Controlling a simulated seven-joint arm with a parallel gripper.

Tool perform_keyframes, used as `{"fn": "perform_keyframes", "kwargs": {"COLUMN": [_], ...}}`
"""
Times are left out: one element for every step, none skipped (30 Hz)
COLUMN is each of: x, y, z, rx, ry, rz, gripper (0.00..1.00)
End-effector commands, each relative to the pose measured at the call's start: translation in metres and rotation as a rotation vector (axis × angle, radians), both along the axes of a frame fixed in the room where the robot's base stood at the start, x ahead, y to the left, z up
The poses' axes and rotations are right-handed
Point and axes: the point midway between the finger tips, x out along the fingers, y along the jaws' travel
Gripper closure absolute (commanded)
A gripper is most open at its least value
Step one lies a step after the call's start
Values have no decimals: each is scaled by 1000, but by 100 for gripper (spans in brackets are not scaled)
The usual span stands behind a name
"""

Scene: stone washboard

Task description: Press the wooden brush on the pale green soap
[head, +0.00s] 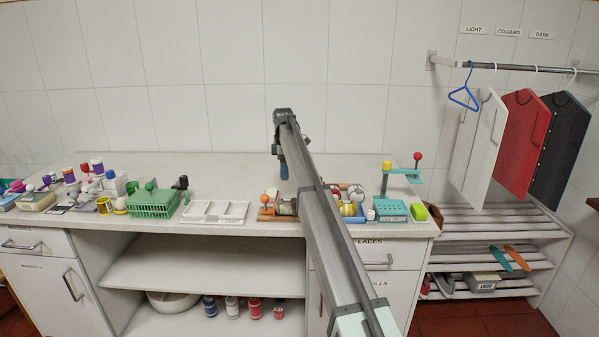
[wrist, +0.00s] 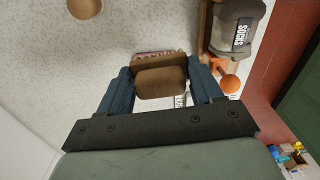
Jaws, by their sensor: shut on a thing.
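My gripper (wrist: 162,82) is shut on a brown wooden block, the wooden brush (wrist: 162,84), which sits between the two dark blue fingers in the wrist view. In the head view my gripper (head: 283,170) is over the middle of the counter, and the brush cannot be made out there. I cannot pick out the pale green soap for certain.
A grey sack labelled socks (wrist: 238,32) and an orange ball (wrist: 230,83) are right of my gripper in the wrist view. A white divided tray (head: 214,212) and a green basket (head: 153,205) stand to the left. The back of the pale counter (head: 225,168) is clear.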

Motion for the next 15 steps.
{"fn": "perform_keyframes", "kwargs": {"x": [6, 7, 9, 10, 10, 11, 12, 12, 12, 12, 12, 12, 12, 11, 11], "y": [15, 22, 30, 36, 40, 46, 49, 52, 54, 56, 56, 57, 57, 56, 56], "z": [1, 1, 0, 0, 0, 0, 0, 0, -1, -1, -2, -3, -4, -5, -6], "rx": [0, 0, 0, 0, 0, 0, 0, 0, 0, 0, 0, 0, 0, 0, 0], "ry": [0, 0, 0, 0, 0, 0, 0, 0, 0, 0, 0, 0, 0, 0, 0], "rz": [1, 1, 2, 1, 1, 0, -1, -1, -1, -1, -1, -1, -1, -1, -1], "gripper": [59, 59, 59, 59, 59, 59, 59, 59, 59, 59, 59, 59, 59, 59, 59]}}
